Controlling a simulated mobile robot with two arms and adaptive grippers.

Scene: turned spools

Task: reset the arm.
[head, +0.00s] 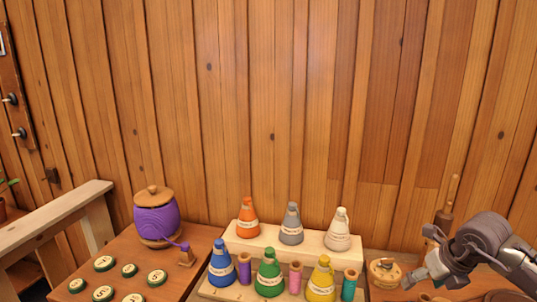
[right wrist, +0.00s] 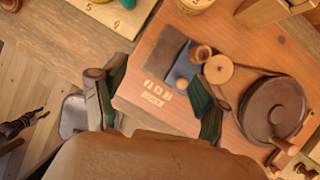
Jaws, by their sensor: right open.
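My right gripper (head: 422,258) is at the lower right of the head view, its grey arm coming in from the right edge. It is beside a small round wooden lidded pot (head: 384,272). In the right wrist view, the right gripper (right wrist: 158,102) has its two dark green fingers spread wide with nothing held between them. Below and beyond the fingers lies a wooden board with a dark blue patch, a small wooden spool (right wrist: 201,54) and a brown round wheel (right wrist: 273,108). My left gripper is in neither view.
A stepped wooden rack (head: 245,243) holds several coloured cones and thread spools. A plank wall (head: 270,110) closes off the back. The space above the rack is clear.

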